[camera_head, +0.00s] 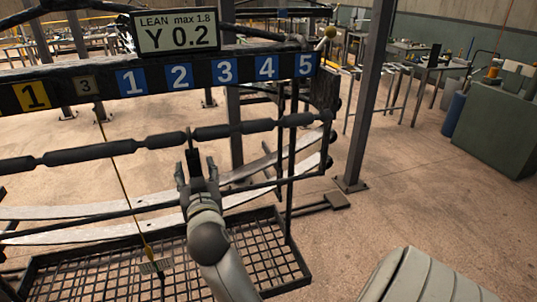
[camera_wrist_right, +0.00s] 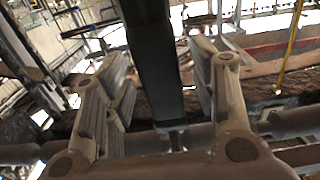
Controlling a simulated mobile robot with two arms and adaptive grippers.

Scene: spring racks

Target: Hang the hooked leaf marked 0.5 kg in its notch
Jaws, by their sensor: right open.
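My right gripper (camera_head: 197,175) is open, with one finger on each side of the leaf. In the right wrist view the dark leaf (camera_wrist_right: 158,65) runs between the open fingers (camera_wrist_right: 160,95), with gaps on both sides. The leaf's lower part is hidden behind my gripper in the head view. My left gripper is not in view.
A sign reading "LEAN max 1.8, Y 0.2" (camera_head: 177,32) stands above the numbered beam (camera_head: 205,72). A yellow cord (camera_head: 122,190) hangs left of my gripper. Curved grey leaf springs (camera_head: 70,234) and a mesh tray (camera_head: 270,262) lie below. Open floor is at the right.

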